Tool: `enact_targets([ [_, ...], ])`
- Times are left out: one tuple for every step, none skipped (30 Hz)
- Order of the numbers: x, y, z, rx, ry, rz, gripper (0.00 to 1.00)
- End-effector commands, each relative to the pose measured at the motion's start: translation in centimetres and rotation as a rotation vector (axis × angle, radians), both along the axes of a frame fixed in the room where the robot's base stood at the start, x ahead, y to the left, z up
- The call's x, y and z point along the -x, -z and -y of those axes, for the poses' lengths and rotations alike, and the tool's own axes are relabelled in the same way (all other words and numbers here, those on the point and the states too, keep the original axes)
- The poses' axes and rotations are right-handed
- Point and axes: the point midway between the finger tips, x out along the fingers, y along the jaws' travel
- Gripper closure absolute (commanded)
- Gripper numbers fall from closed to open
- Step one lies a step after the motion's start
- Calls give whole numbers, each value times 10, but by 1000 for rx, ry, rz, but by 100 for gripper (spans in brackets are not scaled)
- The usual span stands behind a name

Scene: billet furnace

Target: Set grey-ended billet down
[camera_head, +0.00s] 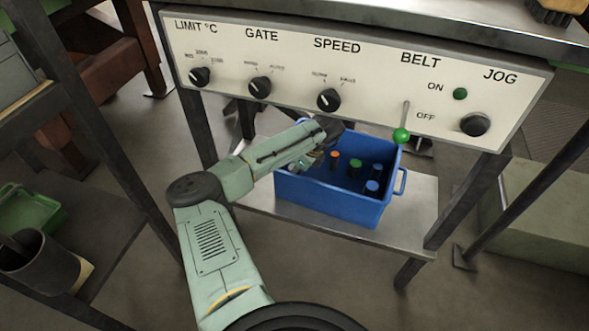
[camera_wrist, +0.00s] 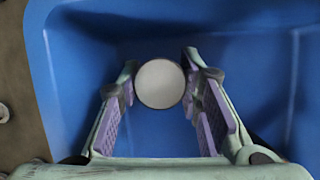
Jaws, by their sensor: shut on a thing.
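My gripper (camera_wrist: 160,82) is shut on the grey-ended billet (camera_wrist: 159,84), whose round pale end faces the wrist camera between the two purple-padded fingers. The blue crate (camera_head: 326,203) stands on a low metal shelf. In the wrist view the crate's blue wall (camera_wrist: 52,110) surrounds the fingers, with the floor of the crate below them. In the head view my gripper (camera_head: 318,150) is at the crate's left part, and the held billet is not clear there. I cannot tell whether the billet touches the crate floor.
Orange-ended (camera_head: 335,155), green-ended (camera_head: 355,164) and blue-ended (camera_head: 372,185) billets stand in the crate. A control panel (camera_head: 350,70) with knobs and a green-tipped belt lever (camera_head: 401,135) hangs above it. Table legs (camera_head: 465,205) flank the shelf (camera_head: 405,225). A green bin (camera_head: 35,215) is at left.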

Motion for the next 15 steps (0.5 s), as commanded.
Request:
enact_targets([
  [-1,-2,0,-1,0,3,100],
  [-1,-2,0,-1,0,3,100],
  [0,0,0,0,0,1,65],
  [0,-1,0,0,0,1,63],
  [0,-1,0,0,0,1,61],
  [0,-1,0,0,0,1,58],
  [0,-1,0,0,0,1,56],
  [0,-1,0,0,0,1,54],
  [0,-1,0,0,0,1,52],
  [0,-1,0,0,0,1,50],
  [0,-1,0,0,0,1,48],
  [0,-1,0,0,0,1,48],
  [0,-1,0,0,0,1,48],
  [0,-1,0,0,0,1,48],
  [0,-1,0,0,0,1,48],
])
